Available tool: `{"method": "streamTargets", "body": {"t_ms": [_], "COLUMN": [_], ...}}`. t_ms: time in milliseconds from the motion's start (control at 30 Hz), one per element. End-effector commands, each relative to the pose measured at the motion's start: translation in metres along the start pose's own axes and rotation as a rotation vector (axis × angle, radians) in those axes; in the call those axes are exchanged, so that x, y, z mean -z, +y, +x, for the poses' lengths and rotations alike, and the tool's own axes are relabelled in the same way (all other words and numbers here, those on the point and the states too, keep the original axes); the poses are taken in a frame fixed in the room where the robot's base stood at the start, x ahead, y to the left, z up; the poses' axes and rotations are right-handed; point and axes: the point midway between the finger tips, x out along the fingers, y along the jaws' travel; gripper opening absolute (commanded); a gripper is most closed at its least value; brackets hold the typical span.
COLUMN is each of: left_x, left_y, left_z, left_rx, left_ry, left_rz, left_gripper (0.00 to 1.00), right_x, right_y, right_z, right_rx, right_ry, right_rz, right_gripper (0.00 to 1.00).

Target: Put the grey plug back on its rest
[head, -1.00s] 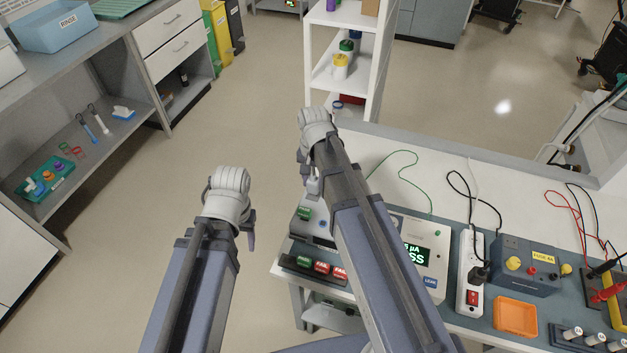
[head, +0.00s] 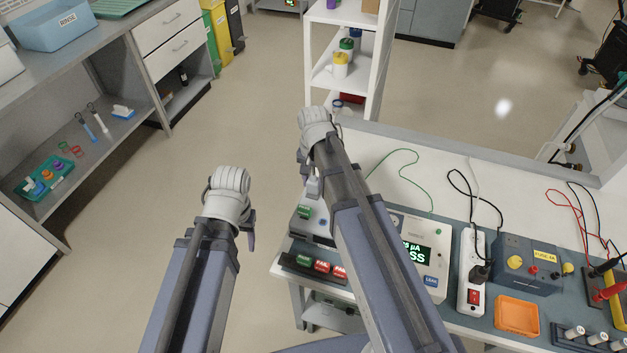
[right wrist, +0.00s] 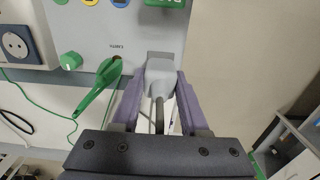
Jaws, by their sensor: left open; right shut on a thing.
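The grey plug (right wrist: 160,78) is between the purple fingers of my right gripper (right wrist: 158,100), which is shut on it. Its dark cord runs back toward the wrist. A grey block (right wrist: 160,55), perhaps the rest, shows at the plug's far end against the tester's grey face; I cannot tell whether the plug is seated. My left gripper (head: 251,236) is open and empty, over the floor left of the bench.
A green clip (right wrist: 98,88) with a green lead hangs close left of the plug. A socket (right wrist: 17,45) is further left. The tester (head: 420,262), power strip (head: 465,300) and orange tray (head: 516,315) stand on the bench. A white shelf (head: 340,75) stands behind.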

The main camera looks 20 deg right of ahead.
Motion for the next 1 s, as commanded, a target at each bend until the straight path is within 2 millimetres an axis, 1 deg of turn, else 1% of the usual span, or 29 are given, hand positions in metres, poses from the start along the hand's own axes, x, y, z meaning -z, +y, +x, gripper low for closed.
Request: {"method": "streamTargets", "body": {"t_ms": [767, 1000], "left_x": [0.001, 0.001], "left_y": [0.002, 0.001], "left_z": [0.016, 0.015], "left_rx": [0.000, 0.000], "left_ry": [0.000, 0.000], "left_rz": [0.000, 0.000], "left_gripper": [0.56, 0.56], "right_x": [0.000, 0.000], "right_y": [0.000, 0.000], "right_z": [0.016, 0.015], "right_rx": [0.000, 0.000], "right_ry": [0.000, 0.000], "right_rz": [0.000, 0.000], "right_gripper": [0.00, 0.00]}}
